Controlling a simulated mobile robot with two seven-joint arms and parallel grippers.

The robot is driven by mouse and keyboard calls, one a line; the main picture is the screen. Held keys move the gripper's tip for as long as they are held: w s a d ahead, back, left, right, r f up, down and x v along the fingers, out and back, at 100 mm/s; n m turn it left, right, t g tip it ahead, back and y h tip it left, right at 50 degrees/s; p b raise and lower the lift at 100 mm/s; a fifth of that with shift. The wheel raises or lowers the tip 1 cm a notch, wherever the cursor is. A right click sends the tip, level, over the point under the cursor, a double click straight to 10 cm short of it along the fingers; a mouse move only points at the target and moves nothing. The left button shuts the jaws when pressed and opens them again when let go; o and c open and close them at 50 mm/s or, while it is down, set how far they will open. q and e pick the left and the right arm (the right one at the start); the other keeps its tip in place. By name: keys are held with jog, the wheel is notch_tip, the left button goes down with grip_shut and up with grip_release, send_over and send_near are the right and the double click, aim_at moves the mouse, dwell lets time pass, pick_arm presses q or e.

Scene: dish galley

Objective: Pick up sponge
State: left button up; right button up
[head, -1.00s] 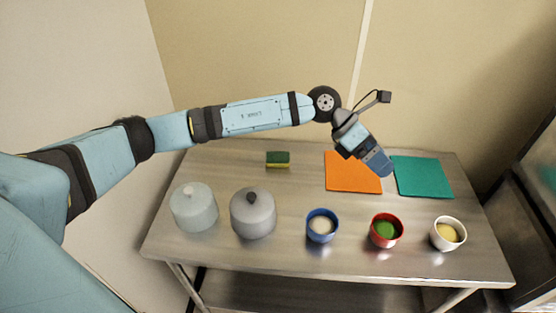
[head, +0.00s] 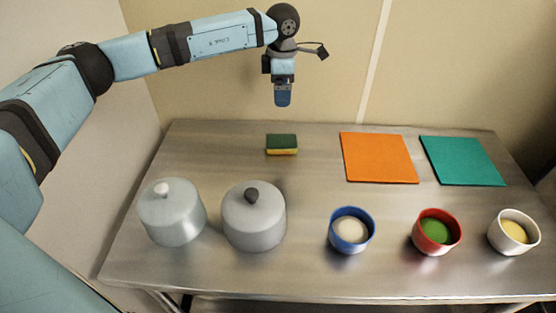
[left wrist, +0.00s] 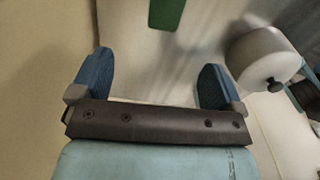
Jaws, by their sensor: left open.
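The sponge (head: 282,144), dark green on top and yellow below, lies on the metal table (head: 310,200) toward its back edge. My left gripper (head: 283,103) hangs above the table, pointing down, over and slightly behind the sponge and apart from it. In the left wrist view its two blue fingers (left wrist: 155,82) are spread with nothing between them. The sponge's green top also shows in the left wrist view (left wrist: 166,13), cut off by the upper edge, beyond the fingers. My right gripper is not in view.
Two lidded pots, one pale (head: 172,217) and one grey (head: 254,220), stand at the front left. Blue (head: 351,243), red (head: 436,246) and white (head: 513,244) bowls stand front right. Orange (head: 378,158) and teal (head: 462,161) mats lie back right. The table around the sponge is clear.

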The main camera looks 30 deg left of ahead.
pick_arm(q)
notch_tip(320, 180, down, 3)
jog(key=b, duration=0.2)
send_near(282, 140)
jog(key=f, duration=0.5)
jog(key=shift+w+a+f, duration=0.1)
jog(key=shift+w+a, duration=0.2)
jog(key=f, duration=0.5)
jog(key=shift+s+d+f, duration=0.15)
jog(key=shift+s+d, duration=0.1)
jog(key=shift+s, duration=0.1)
jog(key=c, duration=1)
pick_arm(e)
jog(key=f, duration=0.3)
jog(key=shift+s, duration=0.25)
